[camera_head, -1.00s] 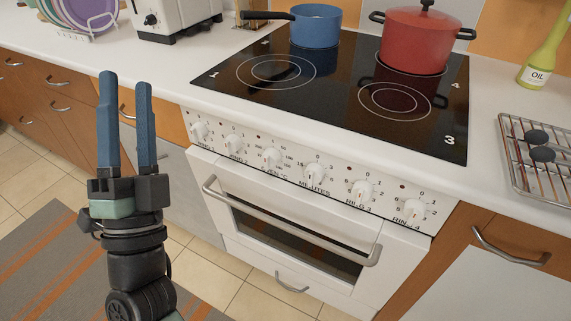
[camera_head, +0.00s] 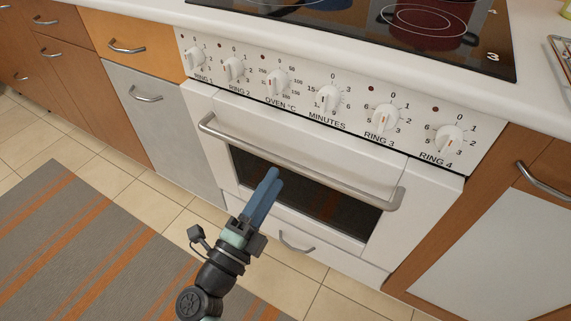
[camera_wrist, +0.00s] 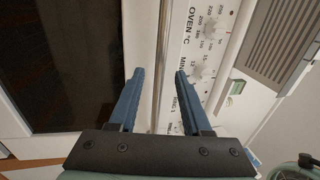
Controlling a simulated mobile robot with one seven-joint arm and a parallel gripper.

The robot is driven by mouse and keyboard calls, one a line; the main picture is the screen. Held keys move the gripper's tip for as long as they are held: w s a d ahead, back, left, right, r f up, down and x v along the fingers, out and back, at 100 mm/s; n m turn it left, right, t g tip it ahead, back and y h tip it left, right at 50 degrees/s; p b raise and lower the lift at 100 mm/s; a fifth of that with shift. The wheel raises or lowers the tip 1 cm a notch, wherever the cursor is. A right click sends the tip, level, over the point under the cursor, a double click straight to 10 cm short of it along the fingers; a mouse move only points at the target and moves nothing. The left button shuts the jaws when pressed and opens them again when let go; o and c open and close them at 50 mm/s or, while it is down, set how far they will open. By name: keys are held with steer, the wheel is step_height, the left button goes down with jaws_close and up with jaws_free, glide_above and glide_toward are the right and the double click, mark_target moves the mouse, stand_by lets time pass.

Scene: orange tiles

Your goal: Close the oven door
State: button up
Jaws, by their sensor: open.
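The white oven door (camera_head: 310,148) has a dark window (camera_head: 300,190) and a silver bar handle (camera_head: 300,165) across its top. It stands almost upright under the knob panel; whether a small gap remains at its top edge is hard to tell. My gripper (camera_head: 270,176) is in front of the door window, just below the handle in the head view, with blue fingers pointing up and away. In the wrist view my gripper (camera_wrist: 159,75) is open and empty. The handle (camera_wrist: 163,50) runs lengthwise between the fingers in that picture; contact is not clear.
The knob panel (camera_head: 310,100) is right above the door, and the black hob (camera_head: 440,50) lies on the counter above. A drawer handle (camera_head: 296,243) sits below the door. Cabinets flank the oven. A striped rug (camera_head: 80,240) lies on the tiled floor at left.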

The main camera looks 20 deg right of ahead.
mark_target(285, 160)
steer(key=b+x, duration=0.1)
steer(key=x, duration=0.4)
steer(key=shift+w+d+r, duration=0.1)
steer(key=shift+w+d, duration=0.15)
steer(key=shift+d, duration=0.05)
jaws_close()
stand_by(1.1)
